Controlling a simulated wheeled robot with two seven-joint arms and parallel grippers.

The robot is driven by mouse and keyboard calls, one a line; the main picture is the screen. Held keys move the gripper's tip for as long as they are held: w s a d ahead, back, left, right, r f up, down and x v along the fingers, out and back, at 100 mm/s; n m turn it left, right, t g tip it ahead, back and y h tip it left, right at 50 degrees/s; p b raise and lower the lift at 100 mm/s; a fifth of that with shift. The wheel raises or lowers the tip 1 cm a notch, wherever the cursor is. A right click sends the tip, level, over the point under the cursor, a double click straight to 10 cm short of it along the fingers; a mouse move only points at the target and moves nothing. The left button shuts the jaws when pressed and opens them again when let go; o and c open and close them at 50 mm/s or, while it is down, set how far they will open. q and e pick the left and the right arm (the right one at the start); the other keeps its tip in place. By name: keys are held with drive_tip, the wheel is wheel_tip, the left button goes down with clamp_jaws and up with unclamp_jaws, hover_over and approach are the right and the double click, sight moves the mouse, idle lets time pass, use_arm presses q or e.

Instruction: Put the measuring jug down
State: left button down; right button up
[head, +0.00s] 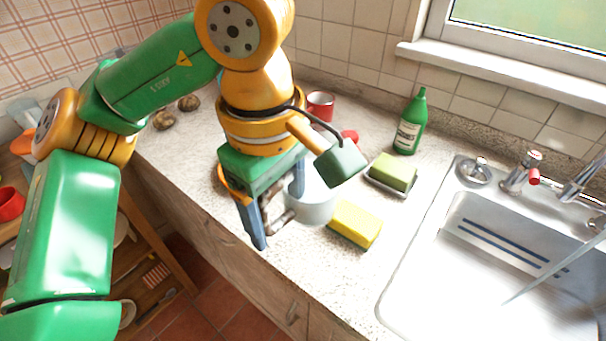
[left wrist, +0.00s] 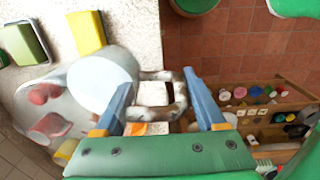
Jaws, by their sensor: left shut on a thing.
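The measuring jug is a pale grey-white cylinder (head: 314,204) by the counter's front edge, left of the yellow sponge. It shows large in the left wrist view (left wrist: 100,84), with its handle pointing to my fingers. My left gripper (head: 279,212) points down beside the jug, its blue fingers on either side of the handle; they also show in the left wrist view (left wrist: 160,84). It is shut on the handle. My arm hides the jug's upper part in the head view. I cannot tell whether its base touches the counter. My right gripper is not in view.
A yellow sponge (head: 354,225) lies close right of the jug. Behind are a green sponge on a dish (head: 393,171), a green bottle (head: 410,123) and a red mug (head: 320,106). The steel sink (head: 420,262) is at right.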

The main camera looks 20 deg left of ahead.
use_arm(q)
drive_tip(key=w+f, duration=0.1)
drive_tip(key=w, duration=0.1)
drive_tip(key=w+f+p, duration=0.1)
drive_tip(key=w, duration=0.2)
drive_tip(key=w+a+f, duration=0.1)
drive_tip(key=w, duration=0.2)
drive_tip(key=shift+a+f+p, duration=0.1)
drive_tip(key=shift+f+p, duration=0.1)
drive_tip(key=shift+p, duration=0.2)
drive_tip(key=w+f, duration=0.1)
drive_tip(key=f, duration=0.1)
drive_tip(key=w+f+p, duration=0.1)
drive_tip(key=w+f, duration=0.1)
drive_tip(key=shift+w+a+f, duration=0.2)
drive_tip(key=shift+w+f, duration=0.2)
drive_tip(key=shift+f, duration=0.1)
drive_tip(key=f, duration=0.1)
drive_tip(key=f+p, duration=0.2)
drive_tip(key=shift+w+a+f, duration=0.1)
drive_tip(key=shift+w+f, duration=0.15)
drive_tip(key=shift+f, duration=0.25)
